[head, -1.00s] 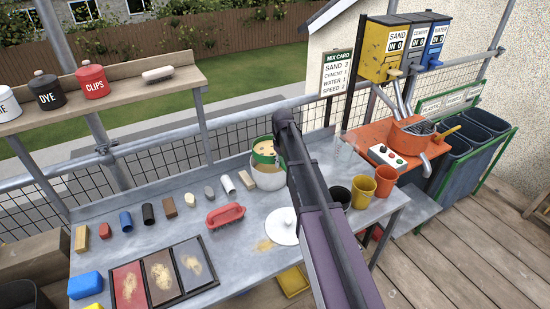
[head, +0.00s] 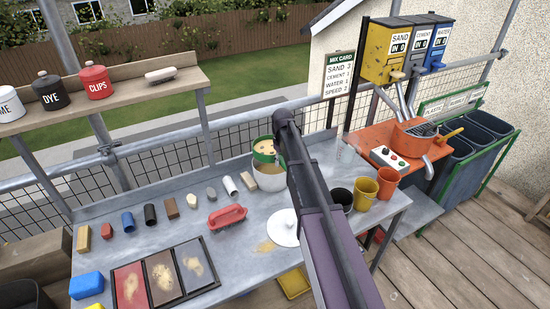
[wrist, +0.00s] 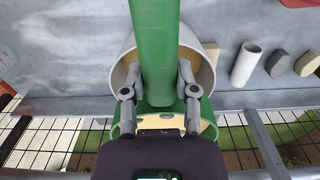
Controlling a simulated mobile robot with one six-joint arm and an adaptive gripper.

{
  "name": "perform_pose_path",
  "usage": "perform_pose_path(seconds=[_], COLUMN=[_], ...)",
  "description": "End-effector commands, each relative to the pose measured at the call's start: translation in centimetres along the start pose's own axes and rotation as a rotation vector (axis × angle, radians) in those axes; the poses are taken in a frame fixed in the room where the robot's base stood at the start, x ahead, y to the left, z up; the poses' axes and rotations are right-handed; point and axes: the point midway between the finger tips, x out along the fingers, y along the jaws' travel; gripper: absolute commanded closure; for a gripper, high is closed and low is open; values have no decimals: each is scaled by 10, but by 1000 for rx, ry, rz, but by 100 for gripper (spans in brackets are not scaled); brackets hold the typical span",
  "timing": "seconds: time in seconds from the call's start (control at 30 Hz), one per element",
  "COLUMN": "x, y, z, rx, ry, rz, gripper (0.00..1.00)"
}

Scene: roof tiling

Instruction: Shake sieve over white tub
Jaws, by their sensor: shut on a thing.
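The green sieve (head: 264,158) is held just above the white tub (head: 268,184), tilted so that its pale inside with some bits faces the head camera. The white tub stands on the grey bench with tan material inside. In the wrist view, my gripper (wrist: 160,82) is shut on the sieve's broad green part (wrist: 153,40), one finger on each side. The sieve's ring (wrist: 209,108) shows below the fingers and the tub's rim (wrist: 208,70) behind them. In the head view my arm hides the gripper's fingers.
A white round lid (head: 284,228), a red brush (head: 228,216) and a tray of three coloured panels (head: 163,274) lie on the bench (head: 120,250). Black (head: 341,199), yellow (head: 364,194) and orange (head: 387,183) cups stand right of my arm. Small blocks line the bench's back.

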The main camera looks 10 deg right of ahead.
Motion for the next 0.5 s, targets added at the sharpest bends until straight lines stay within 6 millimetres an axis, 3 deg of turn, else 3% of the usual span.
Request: perform_pose_path(seconds=[0.27, 0.4, 0.5], x=[0, 0, 0], y=[0, -2, 0], z=[2, 37, 38], rx=[0, 2, 1], ry=[0, 0, 0], rz=[0, 0, 0], gripper=[100, 100, 100])
